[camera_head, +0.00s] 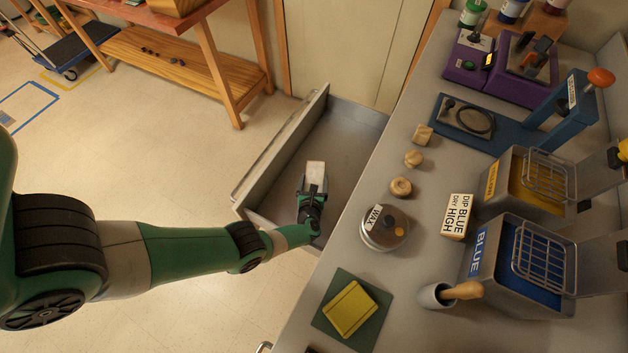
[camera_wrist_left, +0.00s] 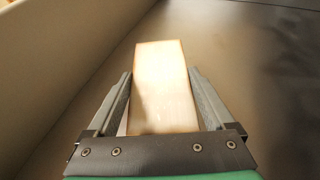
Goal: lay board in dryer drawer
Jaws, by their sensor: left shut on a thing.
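A small pale wooden board (camera_wrist_left: 163,85) is between the fingers of my left gripper (camera_wrist_left: 163,100), which is shut on it. In the head view the board (camera_head: 316,170) shows at the tip of my left gripper (camera_head: 313,190), over the inside of the open grey drawer (camera_head: 262,160). The drawer's floor lies around and beyond the board in the left wrist view. I cannot tell whether the board touches the floor. My right gripper is not in view.
The grey bench (camera_head: 408,240) beside the drawer carries wooden knobs (camera_head: 401,187), a round wax tin (camera_head: 384,232), a sign block (camera_head: 457,215), a blue dip tank (camera_head: 515,265) and a yellow dip tank (camera_head: 520,180).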

